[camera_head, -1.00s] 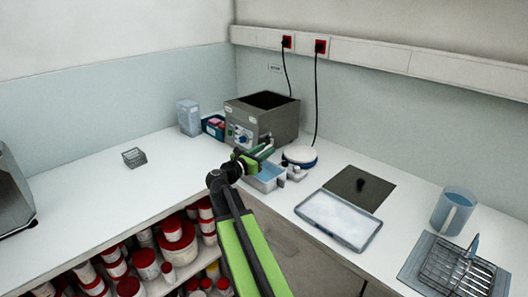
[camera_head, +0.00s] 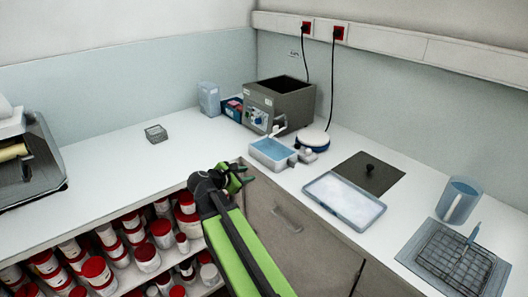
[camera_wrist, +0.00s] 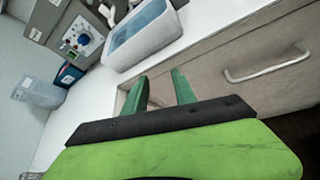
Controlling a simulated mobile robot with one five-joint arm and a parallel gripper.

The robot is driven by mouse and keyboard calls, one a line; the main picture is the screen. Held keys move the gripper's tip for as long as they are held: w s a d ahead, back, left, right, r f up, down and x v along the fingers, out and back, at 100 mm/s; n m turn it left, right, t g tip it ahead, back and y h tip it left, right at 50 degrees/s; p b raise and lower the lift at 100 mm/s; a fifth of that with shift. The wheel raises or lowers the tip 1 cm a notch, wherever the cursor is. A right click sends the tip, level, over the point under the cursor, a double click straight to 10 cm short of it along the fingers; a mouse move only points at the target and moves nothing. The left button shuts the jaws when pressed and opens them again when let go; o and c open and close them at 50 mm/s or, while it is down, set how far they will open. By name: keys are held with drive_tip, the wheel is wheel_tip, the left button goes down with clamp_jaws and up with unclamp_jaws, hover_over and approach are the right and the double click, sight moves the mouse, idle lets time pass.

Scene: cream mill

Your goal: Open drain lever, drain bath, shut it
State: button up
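The grey metal bath (camera_head: 280,101) stands at the back corner of the counter, with a dark open top and a control panel on its front; it also shows in the wrist view (camera_wrist: 62,22). A pale drain spout or lever (camera_head: 277,130) is at its lower front; whether it is open or shut I cannot tell. A tray of blue liquid (camera_head: 272,152) sits on the counter in front of the bath and in the wrist view (camera_wrist: 145,35). My gripper (camera_head: 246,174) is in front of the counter edge, apart from the bath. In the wrist view its green fingers (camera_wrist: 160,90) are spread and empty.
A white round device (camera_head: 312,138) stands right of the bath. A white-filled tray (camera_head: 345,200), a dark plate (camera_head: 368,172), a jug (camera_head: 459,200) and a wire rack (camera_head: 455,255) lie further right. Shelves of red-lidded tubs (camera_head: 97,270) are below left. The left counter is largely clear.

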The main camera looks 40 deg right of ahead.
drive_tip(key=s+a+f+m+g+y, duration=0.1)
drive_tip(key=s+a+f+m+y, duration=0.1)
drive_tip(key=a+f, duration=0.3)
drive_tip(key=s+a+f+m+g+y, duration=0.1)
drive_tip(key=s+a+f+m+y, duration=0.2)
drive_tip(key=a, duration=0.6)
wheel_tip(320, 180, down, 2)
drive_tip(key=shift+s+m+y, duration=0.35)
drive_tip(key=shift+m+y, duration=0.45)
drive_tip(key=shift+m, duration=0.3)
drive_tip(key=s+a+f+m+y, duration=0.1)
drive_tip(key=s+a+m, duration=0.1)
drive_tip(key=a, duration=0.1)
drive_tip(key=s+a+f+m+g+y, duration=0.1)
drive_tip(key=s+a+m+y, duration=0.1)
drive_tip(key=a+m, duration=0.1)
drive_tip(key=s+a+f+m+g+y, duration=0.1)
drive_tip(key=s+a+m+y, duration=0.1)
drive_tip(key=a, duration=0.3)
drive_tip(key=shift+a+f+m, duration=0.1)
drive_tip(key=shift+a+m, duration=0.05)
drive_tip(key=shift+m, duration=0.35)
drive_tip(key=shift+o, duration=0.4)
drive_tip(key=shift+s+a+m, duration=0.1)
drive_tip(key=shift+a+m, duration=0.1)
drive_tip(key=shift+m, duration=0.4)
drive_tip(key=shift+d, duration=0.1)
